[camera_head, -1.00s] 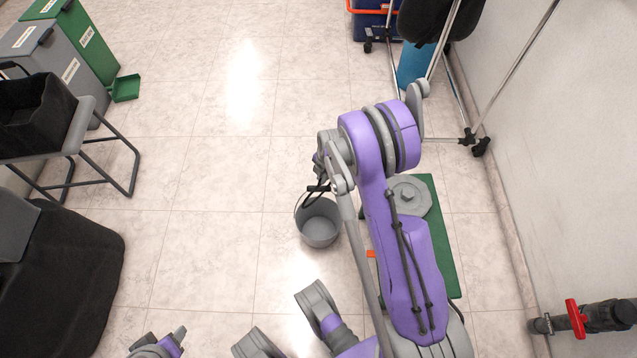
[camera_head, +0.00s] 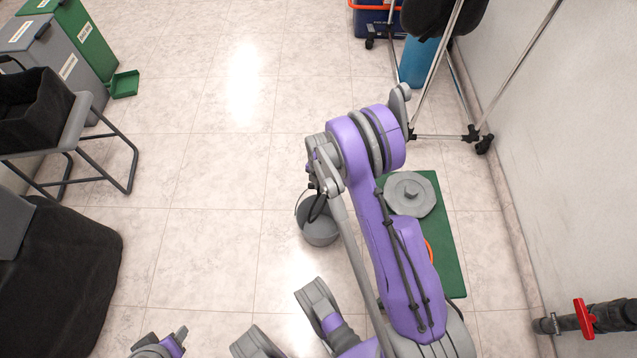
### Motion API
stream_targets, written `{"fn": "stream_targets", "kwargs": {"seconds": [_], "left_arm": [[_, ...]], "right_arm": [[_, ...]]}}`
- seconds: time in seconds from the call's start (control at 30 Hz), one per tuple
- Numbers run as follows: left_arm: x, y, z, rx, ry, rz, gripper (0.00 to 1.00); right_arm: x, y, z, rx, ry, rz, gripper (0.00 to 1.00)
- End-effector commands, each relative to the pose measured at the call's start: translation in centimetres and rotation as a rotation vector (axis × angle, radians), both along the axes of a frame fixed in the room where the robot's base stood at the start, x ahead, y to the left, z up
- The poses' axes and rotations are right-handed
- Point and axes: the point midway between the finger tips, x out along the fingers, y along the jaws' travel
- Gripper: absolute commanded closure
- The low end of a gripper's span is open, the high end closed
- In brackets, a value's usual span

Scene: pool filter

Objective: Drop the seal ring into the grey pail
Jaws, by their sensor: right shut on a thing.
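The grey pail (camera_head: 321,235) stands upright on the tiled floor near the middle of the head view. My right gripper (camera_head: 314,190) is over the pail's far rim, partly hidden by its own wrist and arm. It is shut on a thin black loop, which looks like the seal ring (camera_head: 317,209). The ring hangs over the pail's mouth; I cannot tell how far it is above or inside the rim. My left gripper (camera_head: 176,341) shows only in part at the bottom edge, away from the pail, and its opening is unclear.
A green mat (camera_head: 450,270) to the right of the pail holds a grey round lid (camera_head: 409,194) and an orange curved item (camera_head: 429,250), partly hidden by my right arm. A pipe with a red handle (camera_head: 584,318) is at lower right. Floor left of the pail is clear.

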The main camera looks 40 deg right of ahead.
Motion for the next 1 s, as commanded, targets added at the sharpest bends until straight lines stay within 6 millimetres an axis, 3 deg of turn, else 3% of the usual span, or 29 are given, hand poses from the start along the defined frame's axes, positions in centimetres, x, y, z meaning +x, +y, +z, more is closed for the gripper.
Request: {"fn": "stream_targets", "kwargs": {"seconds": [0.27, 1.0], "left_arm": [[0.5, 0.0, -2.5, 0.000, 0.001, 0.000, 0.50], [0.5, 0.0, -2.5, 0.000, 0.001, 0.000, 0.50]], "right_arm": [[0.1, 0.0, -3.6, 0.000, -0.001, 0.000, 1.00], [0.0, 0.0, -12.0, 0.000, -0.001, -0.001, 1.00]]}}
